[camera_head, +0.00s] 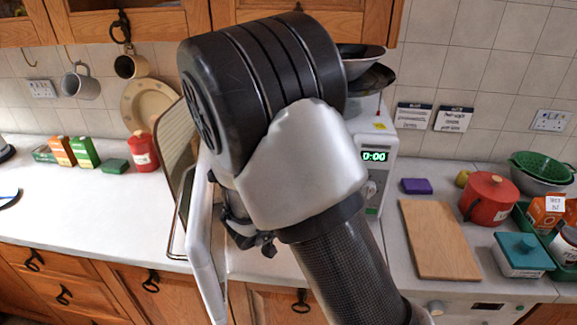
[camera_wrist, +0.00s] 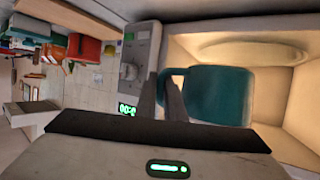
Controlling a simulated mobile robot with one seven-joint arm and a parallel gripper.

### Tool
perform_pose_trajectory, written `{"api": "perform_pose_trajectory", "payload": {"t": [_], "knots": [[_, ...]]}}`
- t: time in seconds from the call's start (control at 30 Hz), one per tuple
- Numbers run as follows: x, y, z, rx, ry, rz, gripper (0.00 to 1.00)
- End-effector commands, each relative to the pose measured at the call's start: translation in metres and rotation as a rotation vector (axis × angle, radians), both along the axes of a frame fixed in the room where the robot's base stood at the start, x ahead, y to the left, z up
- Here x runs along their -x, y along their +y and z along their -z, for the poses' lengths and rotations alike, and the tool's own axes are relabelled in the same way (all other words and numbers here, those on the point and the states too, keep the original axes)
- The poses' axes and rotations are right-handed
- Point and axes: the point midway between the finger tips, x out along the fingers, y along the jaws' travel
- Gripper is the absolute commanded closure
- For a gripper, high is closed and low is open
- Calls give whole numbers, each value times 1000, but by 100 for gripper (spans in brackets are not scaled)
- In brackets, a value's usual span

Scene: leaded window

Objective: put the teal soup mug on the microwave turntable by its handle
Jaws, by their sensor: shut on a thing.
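The teal soup mug (camera_wrist: 222,95) shows in the wrist view, in front of the lit microwave cavity. My gripper (camera_wrist: 172,92) is shut on its handle (camera_wrist: 180,72), with the dark fingers on either side of it. The pale round turntable (camera_wrist: 250,48) lies inside the cavity, beyond the mug in this view. I cannot tell whether the mug touches it. In the head view my arm hides the mug and the cavity. The microwave's white front with a green display (camera_head: 374,156) shows right of my arm, and its door (camera_head: 183,165) stands open on the left.
A wooden board (camera_head: 438,240), a red pot (camera_head: 489,198) and a teal-lidded box (camera_head: 523,255) are on the counter at right. A red canister (camera_head: 143,151) and small boxes stand at the back left. The left counter (camera_head: 85,205) is mostly clear.

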Motion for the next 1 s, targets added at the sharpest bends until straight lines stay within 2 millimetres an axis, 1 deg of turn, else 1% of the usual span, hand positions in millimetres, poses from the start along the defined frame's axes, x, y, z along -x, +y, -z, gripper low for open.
{"api": "perform_pose_trajectory", "payload": {"t": [0.07, 0.17, 0.5, 0.7, 0.87, 0.9, 1.0], "knots": [[-12, -2, -2, -1, -7, 10, 100], [-35, -5, -2, -1, -8, 10, 100], [-121, -14, -3, 0, -9, 8, 100], [-164, -18, -2, -1, -8, 7, 100], [-192, -20, -3, -2, -9, 6, 100], [-192, -19, 5, 1, -3, 4, 100], [-191, -19, 19, 0, -3, 4, 100]]}}
